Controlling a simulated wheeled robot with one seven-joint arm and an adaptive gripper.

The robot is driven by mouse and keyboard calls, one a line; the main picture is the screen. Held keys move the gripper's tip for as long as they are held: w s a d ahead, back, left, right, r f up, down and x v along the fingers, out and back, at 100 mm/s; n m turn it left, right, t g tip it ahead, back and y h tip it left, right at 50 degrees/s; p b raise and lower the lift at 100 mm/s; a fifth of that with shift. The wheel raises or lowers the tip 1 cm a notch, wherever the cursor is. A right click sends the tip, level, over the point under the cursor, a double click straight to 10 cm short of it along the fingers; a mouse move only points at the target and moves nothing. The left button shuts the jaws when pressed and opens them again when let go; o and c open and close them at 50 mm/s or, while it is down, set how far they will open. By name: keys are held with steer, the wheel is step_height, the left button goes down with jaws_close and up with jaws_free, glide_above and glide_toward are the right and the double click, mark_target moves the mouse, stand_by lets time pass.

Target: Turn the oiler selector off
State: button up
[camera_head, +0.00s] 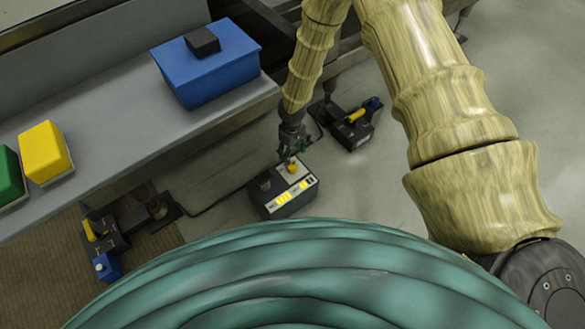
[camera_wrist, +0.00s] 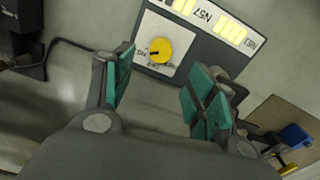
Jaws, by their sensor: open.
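A yellow round knob (camera_head: 292,167) sits on a pale square plate on top of a dark control box (camera_head: 270,208) with lit yellow displays. In the wrist view the knob (camera_wrist: 159,50) shows a dark mark toward its left side, and small lettering around it is too small to read surely. I take this knob to be the selector. My gripper (camera_head: 291,148) is above the box, close to the knob. In the wrist view its two green-padded fingers (camera_wrist: 160,88) are spread apart with nothing between them; the knob appears beyond the gap. Contact is not visible.
A dark unit with a yellow lever (camera_head: 355,116) stands right of the box. Another, with a blue block (camera_head: 106,266), stands at left, joined by a cable (camera_head: 215,202). A grey bench (camera_head: 120,125) holds blue (camera_head: 215,80), yellow (camera_head: 45,152) and green bins.

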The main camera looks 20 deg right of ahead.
mark_target(292, 166)
step_height(292, 166, down, 10)
steer(key=shift+f+b, duration=0.1)
steer(key=shift+b, duration=1.15)
steer(key=c, duration=1.1)
